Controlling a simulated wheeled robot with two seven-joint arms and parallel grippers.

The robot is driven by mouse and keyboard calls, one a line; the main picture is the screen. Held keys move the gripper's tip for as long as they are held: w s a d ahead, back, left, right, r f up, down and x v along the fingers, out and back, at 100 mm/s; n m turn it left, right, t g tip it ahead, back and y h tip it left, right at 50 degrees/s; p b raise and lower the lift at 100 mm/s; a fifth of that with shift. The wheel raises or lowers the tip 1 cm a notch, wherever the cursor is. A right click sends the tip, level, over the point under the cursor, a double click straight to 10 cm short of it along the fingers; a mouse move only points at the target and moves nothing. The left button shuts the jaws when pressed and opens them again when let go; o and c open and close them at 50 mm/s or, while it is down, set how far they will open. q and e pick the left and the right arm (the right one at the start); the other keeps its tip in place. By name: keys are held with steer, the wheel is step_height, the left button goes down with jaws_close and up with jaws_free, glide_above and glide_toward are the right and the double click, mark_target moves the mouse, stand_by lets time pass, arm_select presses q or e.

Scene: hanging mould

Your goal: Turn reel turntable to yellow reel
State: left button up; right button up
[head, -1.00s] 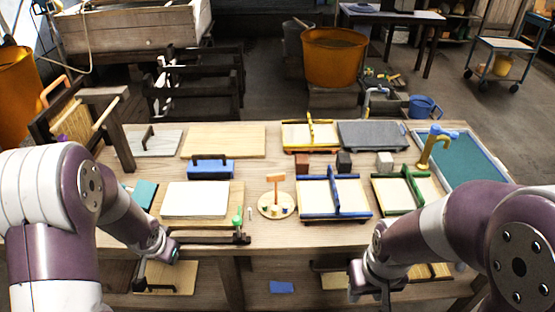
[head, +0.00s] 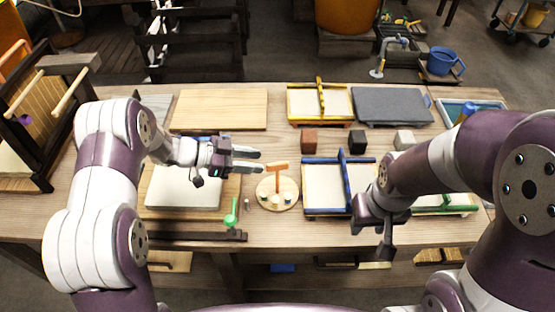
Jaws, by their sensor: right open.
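The reel turntable (head: 278,183) is a round, light wooden disc on the bench with an upright orange post and crossbar handle (head: 278,166). Several small reels stand on its near side; their colours are hard to tell at this size. My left gripper (head: 261,161) reaches in from the left, its two fingers apart and pointing right. Its tips are just left of the orange handle, and I see nothing between them. My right gripper (head: 382,238) is open and points down over the front right of the bench, near the blue-framed mould.
A blue-framed mould (head: 322,188) stands close right of the turntable. A cream slab (head: 180,190) lies to the left, with a green-knobbed tool (head: 231,213) at its near right.

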mark_target(275, 164)
arm_select(q)
steer(key=x, duration=0.6)
steer(key=shift+d+f, duration=0.15)
steer(key=shift+d, duration=0.15)
steer(key=shift+w+d+f, duration=0.15)
steer(key=shift+d+f, duration=0.05)
steer(key=shift+d, duration=0.1)
jaws_close()
